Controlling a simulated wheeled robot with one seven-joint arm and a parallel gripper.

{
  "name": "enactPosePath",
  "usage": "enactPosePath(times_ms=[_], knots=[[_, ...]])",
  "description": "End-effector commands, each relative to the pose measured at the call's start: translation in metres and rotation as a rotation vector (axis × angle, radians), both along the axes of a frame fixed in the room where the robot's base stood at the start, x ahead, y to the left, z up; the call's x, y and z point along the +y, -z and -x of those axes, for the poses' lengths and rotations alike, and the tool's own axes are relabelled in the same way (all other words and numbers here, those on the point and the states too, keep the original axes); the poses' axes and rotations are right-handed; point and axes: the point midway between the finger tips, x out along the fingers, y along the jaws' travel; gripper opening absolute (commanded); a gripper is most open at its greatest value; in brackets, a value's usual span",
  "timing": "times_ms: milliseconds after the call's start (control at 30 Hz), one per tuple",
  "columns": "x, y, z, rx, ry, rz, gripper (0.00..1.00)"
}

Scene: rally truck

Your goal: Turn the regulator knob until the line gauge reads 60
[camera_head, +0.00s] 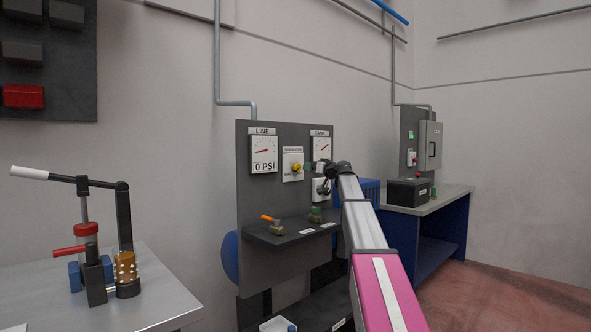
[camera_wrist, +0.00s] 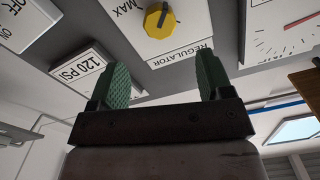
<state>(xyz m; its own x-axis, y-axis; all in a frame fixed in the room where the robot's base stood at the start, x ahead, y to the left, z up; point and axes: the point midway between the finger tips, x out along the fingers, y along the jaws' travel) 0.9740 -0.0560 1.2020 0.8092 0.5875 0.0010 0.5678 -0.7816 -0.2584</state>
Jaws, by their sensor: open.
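The line gauge (camera_head: 263,151) is on the upright grey panel in the head view, and its label reads 0 PSI. Its dial (camera_wrist: 285,28) also shows at the right of the wrist view. The yellow regulator knob (camera_head: 296,167) is on a white plate right of the line gauge. In the wrist view, the knob (camera_wrist: 159,21) has a dark pointer line and sits beyond my fingertips, between their directions. My gripper (camera_wrist: 162,78) is open and empty, with green pads apart and not touching the knob. My arm reaches the panel from the lower right.
The tank gauge (camera_head: 320,147) is right of the regulator; its 120 PSI label (camera_wrist: 80,72) shows in the wrist view. A workbench (camera_head: 120,300) stands at left.

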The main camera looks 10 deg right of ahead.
Motion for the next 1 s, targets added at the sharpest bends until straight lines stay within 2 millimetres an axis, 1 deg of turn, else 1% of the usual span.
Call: enactPosePath(times_ms=[167,500,600,700,967,1000], knots=[[0.012,0.0,-0.02,0.001,-0.001,0.0,0.73],[0.048,-0.001,-0.068,0.0,-0.002,0.0,0.73],[0.054,-0.001,-0.077,0.001,-0.001,0.0,0.73],[0.058,0.0,-0.081,0.0,0.0,0.0,0.73],[0.059,0.0,-0.082,0.001,0.0,0.001,0.73],[0.059,0.0,-0.082,0.001,0.0,0.001,0.63]])
